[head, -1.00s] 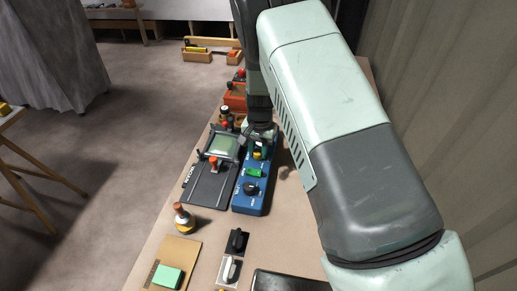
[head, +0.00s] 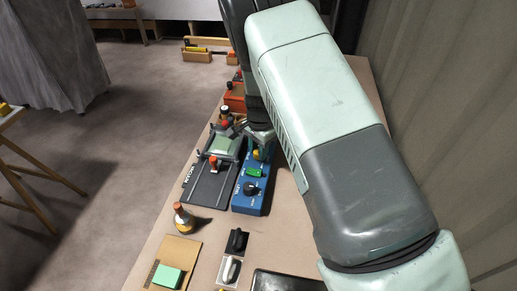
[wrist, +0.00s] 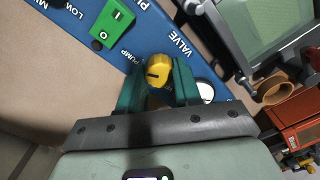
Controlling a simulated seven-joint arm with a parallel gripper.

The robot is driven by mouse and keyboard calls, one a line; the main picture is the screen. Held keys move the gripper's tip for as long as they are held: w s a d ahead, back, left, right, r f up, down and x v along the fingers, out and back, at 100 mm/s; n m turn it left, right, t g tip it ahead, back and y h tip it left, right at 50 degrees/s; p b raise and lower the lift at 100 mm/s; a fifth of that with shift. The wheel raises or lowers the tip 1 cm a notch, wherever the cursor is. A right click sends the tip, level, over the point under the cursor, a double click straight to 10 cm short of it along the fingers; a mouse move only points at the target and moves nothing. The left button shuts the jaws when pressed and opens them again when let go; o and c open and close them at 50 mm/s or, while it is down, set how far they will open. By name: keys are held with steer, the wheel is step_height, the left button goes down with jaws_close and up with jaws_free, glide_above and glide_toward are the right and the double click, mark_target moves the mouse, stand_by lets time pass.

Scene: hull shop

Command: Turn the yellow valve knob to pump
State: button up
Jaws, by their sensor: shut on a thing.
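The yellow valve knob (wrist: 159,68) sits on a blue control box (wrist: 75,30), near the printed words VALVE and PUMP in the wrist view. A short dark mark shows on the knob's face, towards its lower left, on the PUMP side. My gripper (wrist: 157,88) is shut on the knob, with one green finger on each side. In the head view the knob (head: 257,155) shows small under my gripper (head: 260,146), and the blue box (head: 240,204) runs towards the camera.
A green rocker switch (wrist: 113,22) and a black knob (head: 250,188) share the box. A black framed fixture (head: 207,188) stands close on its left. A bottle (head: 184,218) and a green block on a wooden board (head: 183,250) are nearer. Bare bench lies right of the box.

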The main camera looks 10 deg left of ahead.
steer(key=o, duration=1)
steer(key=shift+o, duration=0.2)
steer(key=shift+r, duration=0.15)
step_height(320, 180, up, 11)
steer(key=shift+f, duration=0.2)
steer(key=shift+d, duration=0.1)
